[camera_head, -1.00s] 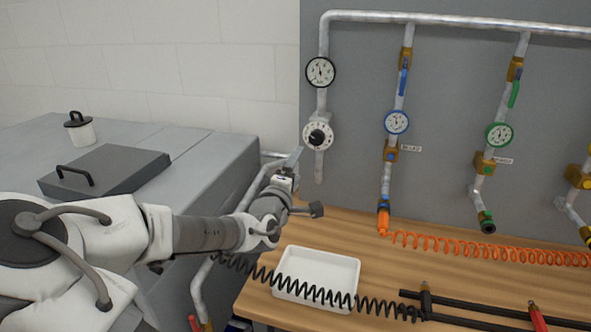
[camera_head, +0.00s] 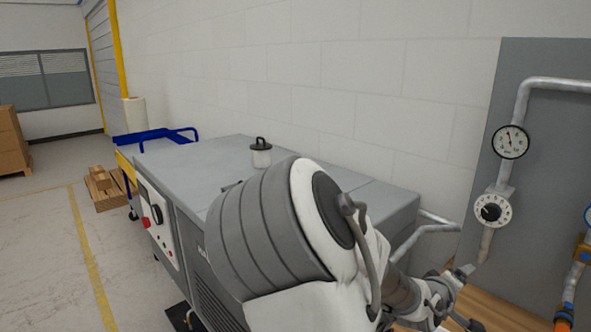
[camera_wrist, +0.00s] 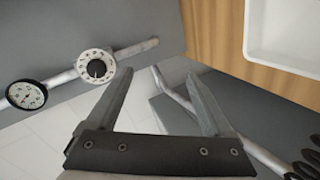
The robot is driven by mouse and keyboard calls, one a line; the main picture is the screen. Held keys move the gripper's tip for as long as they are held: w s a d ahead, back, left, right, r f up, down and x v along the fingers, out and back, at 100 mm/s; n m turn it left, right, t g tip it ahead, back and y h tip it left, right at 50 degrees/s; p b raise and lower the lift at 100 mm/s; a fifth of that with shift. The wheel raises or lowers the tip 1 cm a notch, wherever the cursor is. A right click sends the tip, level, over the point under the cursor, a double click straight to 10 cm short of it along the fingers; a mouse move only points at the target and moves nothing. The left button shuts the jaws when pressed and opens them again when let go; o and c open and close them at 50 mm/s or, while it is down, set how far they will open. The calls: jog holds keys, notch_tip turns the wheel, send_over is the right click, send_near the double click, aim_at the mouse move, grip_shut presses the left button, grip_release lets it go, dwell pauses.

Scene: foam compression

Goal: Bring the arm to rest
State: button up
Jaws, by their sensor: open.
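My gripper (camera_wrist: 160,100) is open in the wrist view, its two grey fingers spread with nothing between them. In the head view my arm crosses the lower middle, and my gripper (camera_head: 462,297) shows small at the lower right, beside the pipe panel and above the wooden bench's left end. The fingertips point towards a pipe end and the panel's edge in the wrist view, with no clear contact.
A dial knob (camera_head: 491,210) and a pressure gauge (camera_head: 510,141) sit on the wall pipe. A grey machine (camera_head: 200,175) carries a lidded canister (camera_head: 261,153). A white tray (camera_wrist: 285,35) lies on the wooden bench (camera_wrist: 215,35). Open floor (camera_head: 45,250) lies left.

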jog(key=s+a+f+m+g+y, duration=0.1)
jog(key=s+a+f+m+y, duration=0.1)
jog(key=a+y, duration=0.35)
jog(key=s+a+f+m+g+y, duration=0.1)
jog(key=s+a+f+y, duration=0.15)
jog(key=a, duration=0.55)
jog(key=s+a+r+y, duration=0.1)
jog(key=s+a+r, duration=0.3)
jog(key=s+r, duration=0.3)
jog(key=s+a+r+m+g+y, duration=0.1)
jog(key=s+a+r, duration=0.3)
jog(key=s+r, duration=0.3)
jog(key=s, duration=0.3)
jog(key=shift+s+r, duration=0.2)
jog(key=shift+s, duration=0.1)
jog(key=c, duration=0.6)
jog(key=shift+o, duration=0.2)
jog(key=shift+d, duration=0.15)
